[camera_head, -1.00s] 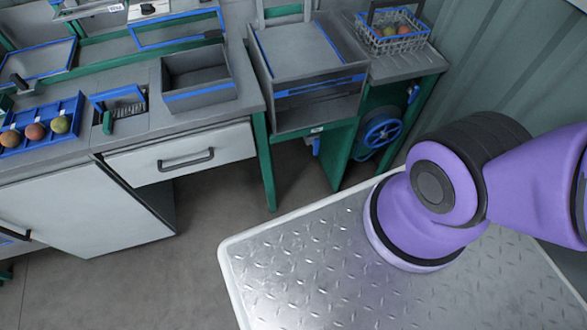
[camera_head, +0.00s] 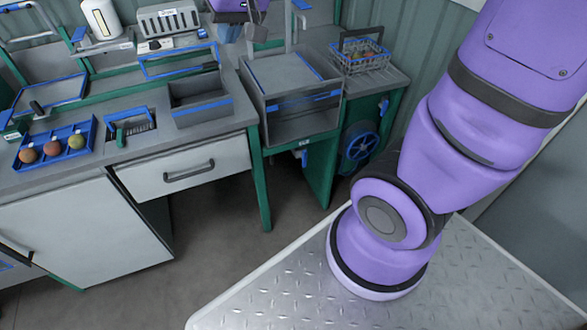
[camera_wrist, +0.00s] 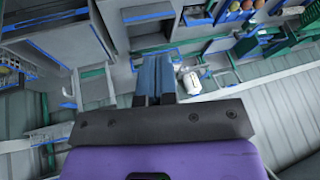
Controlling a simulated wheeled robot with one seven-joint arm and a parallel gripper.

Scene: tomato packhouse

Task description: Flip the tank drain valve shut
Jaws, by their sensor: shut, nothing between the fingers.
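The wash tank (camera_head: 290,118) is a grey box with blue trim on a green stand, right of the drawer counter in the head view. A small blue lever (camera_head: 304,157), which looks like the drain valve, hangs under its front edge; its exact position is too small to tell. My gripper shows at the bottom middle of the wrist view, its two fingers (camera_wrist: 155,78) together and empty. Part of it seems to show at the top of the head view, above and behind the tank. I cannot make out the valve in the wrist view.
A blue handwheel (camera_head: 358,145) and another small blue handle (camera_head: 383,104) are right of the tank. A wire basket (camera_head: 361,61) stands on the right counter. A blue tray (camera_head: 57,147) of tomatoes and an open grey bin (camera_head: 202,104) are left. The floor before the tank is clear.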

